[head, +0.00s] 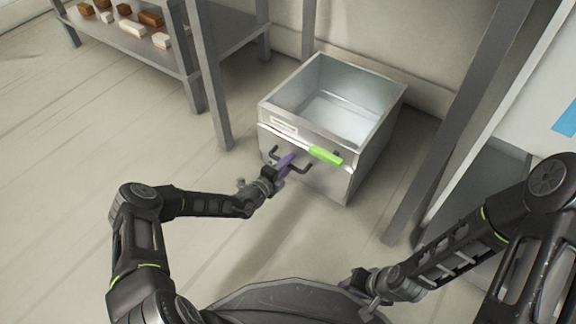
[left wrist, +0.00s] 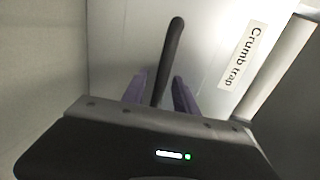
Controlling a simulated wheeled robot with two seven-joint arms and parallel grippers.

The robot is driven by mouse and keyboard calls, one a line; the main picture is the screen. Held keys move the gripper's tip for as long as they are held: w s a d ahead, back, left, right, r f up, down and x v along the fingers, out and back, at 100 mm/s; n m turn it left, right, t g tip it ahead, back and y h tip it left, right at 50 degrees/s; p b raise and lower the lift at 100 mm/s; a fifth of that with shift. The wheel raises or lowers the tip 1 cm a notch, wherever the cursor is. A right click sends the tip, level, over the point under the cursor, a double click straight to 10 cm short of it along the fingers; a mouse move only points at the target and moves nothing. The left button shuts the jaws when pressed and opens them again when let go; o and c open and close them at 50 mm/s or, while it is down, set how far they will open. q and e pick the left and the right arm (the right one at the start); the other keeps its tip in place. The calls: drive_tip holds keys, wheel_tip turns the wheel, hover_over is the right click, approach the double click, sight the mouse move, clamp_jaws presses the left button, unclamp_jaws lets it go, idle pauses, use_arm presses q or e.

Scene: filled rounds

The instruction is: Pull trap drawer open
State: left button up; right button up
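The crumb trap is a grey metal box (head: 372,150), open at the top, on the floor between table legs. Its front carries a white label (head: 284,126), which reads "Crumb trap" in the left wrist view (left wrist: 240,55). A dark handle (head: 304,168) sticks out of the front. My left gripper (head: 287,162) is at this handle. In the left wrist view its purple fingers (left wrist: 160,92) stand on either side of the dark handle bar (left wrist: 172,50), with a visible gap on the left side. My right gripper (head: 366,292) hangs low, away from the box; its fingers are unclear.
Grey table legs (head: 208,75) stand left and right of the box. A low shelf (head: 165,55) at the back left holds brown and white blocks. The floor in front is clear.

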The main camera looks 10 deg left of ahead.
use_arm(q)
clamp_jaws()
idle(1.4)
